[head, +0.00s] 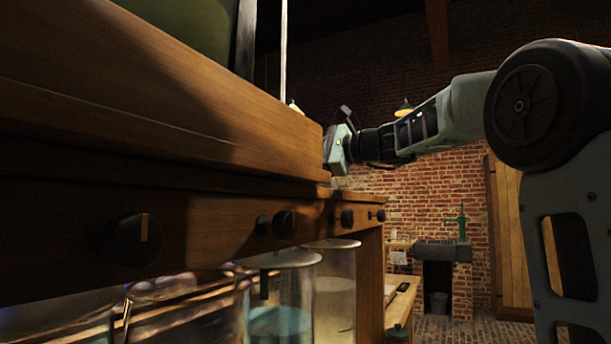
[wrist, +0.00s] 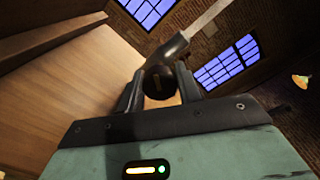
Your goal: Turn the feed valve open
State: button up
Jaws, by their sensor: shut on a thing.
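In the wrist view, my gripper (wrist: 160,88) has its two dark fingers on either side of a dark, rounded piece (wrist: 158,84), which I take to be the feed valve's handle. A dark neck (wrist: 174,47) and a pale grey bar (wrist: 207,23) slant up and to the right from it. My gripper is shut on the rounded piece. In the head view, my gripper (head: 332,158) is at the far end of the wooden cabinet (head: 150,100). The valve is mostly hidden there, and I cannot tell its turn angle.
Dark knobs (head: 284,224) line the cabinet front below my gripper. Glass jars (head: 335,292) stand underneath. The floor at the right is open.

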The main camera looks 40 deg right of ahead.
jog(key=n+b, duration=0.1)
jog(key=b, duration=0.1)
jog(key=n+b, duration=0.2)
jog(key=shift+f+n, duration=0.3)
jog(key=shift+r+n+b, duration=0.2)
jog(key=shift+n+b, duration=0.85)
jog(key=shift+n, duration=0.45)
jog(key=o, duration=1)
jog(key=shift+r, duration=0.1)
jog(key=b+v, duration=0.1)
jog(key=v, duration=1.6)
jog(key=shift+s, duration=0.2)
